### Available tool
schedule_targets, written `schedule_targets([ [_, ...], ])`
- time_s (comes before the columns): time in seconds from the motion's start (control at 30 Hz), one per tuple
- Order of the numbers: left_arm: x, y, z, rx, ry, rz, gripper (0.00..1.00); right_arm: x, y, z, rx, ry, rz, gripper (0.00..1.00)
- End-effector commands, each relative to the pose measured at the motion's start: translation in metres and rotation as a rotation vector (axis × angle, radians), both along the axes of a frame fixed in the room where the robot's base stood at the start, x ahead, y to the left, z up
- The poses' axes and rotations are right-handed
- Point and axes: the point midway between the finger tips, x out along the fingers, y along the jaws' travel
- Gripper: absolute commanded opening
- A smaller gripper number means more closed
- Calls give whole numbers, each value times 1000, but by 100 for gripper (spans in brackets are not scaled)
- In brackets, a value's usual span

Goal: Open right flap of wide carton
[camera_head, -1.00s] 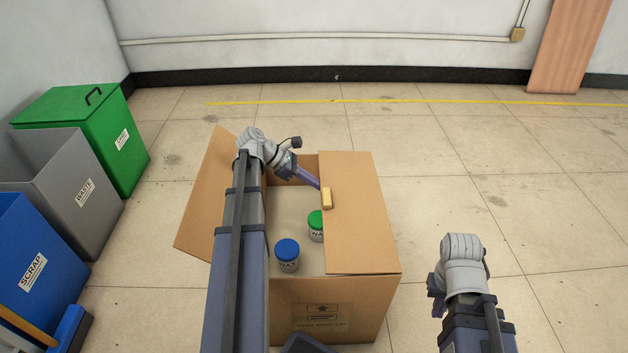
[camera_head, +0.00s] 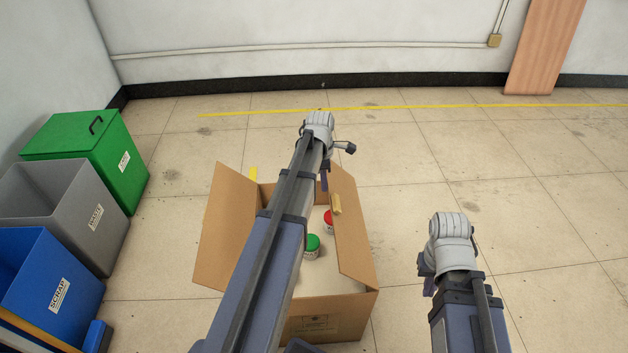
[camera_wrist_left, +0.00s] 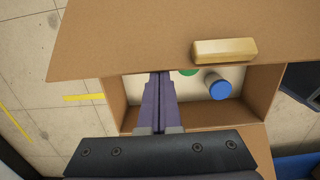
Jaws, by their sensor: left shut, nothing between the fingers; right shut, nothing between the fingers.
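The wide carton (camera_head: 335,315) stands open on the floor in front of me. Its right flap (camera_head: 353,238) is tilted up, with a yellow block-like grip (camera_head: 336,204) on its inner edge. The flap and grip (camera_wrist_left: 224,50) also show in the left wrist view. My left gripper (camera_head: 324,184) is shut and empty, at the flap's inner edge near the far end. In the left wrist view its fingertips (camera_wrist_left: 160,74) meet the flap's edge; I cannot tell whether they touch. My right gripper (camera_head: 428,288) is shut and empty, right of the carton.
The left flap (camera_head: 224,225) leans outward. Inside are jars with green (camera_head: 312,242), red (camera_head: 329,216) and blue (camera_wrist_left: 220,90) lids. Green (camera_head: 95,150), grey (camera_head: 50,215) and blue (camera_head: 30,290) bins stand left. The floor right of the carton is clear.

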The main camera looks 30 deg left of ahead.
Motion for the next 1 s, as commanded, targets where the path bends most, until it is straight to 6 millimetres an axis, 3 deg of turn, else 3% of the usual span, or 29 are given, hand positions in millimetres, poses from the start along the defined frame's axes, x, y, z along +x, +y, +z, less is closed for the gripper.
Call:
schedule_targets([
  [0.03,8,-8,13,38,23,-7,0,0,0,13,1,0,0,0],
  [0.4,36,-56,42,104,61,-1,0,0,1,42,6,2,-1,0],
  [1.0,85,-136,46,103,62,-1,0,0,1,46,6,2,-1,0],
])
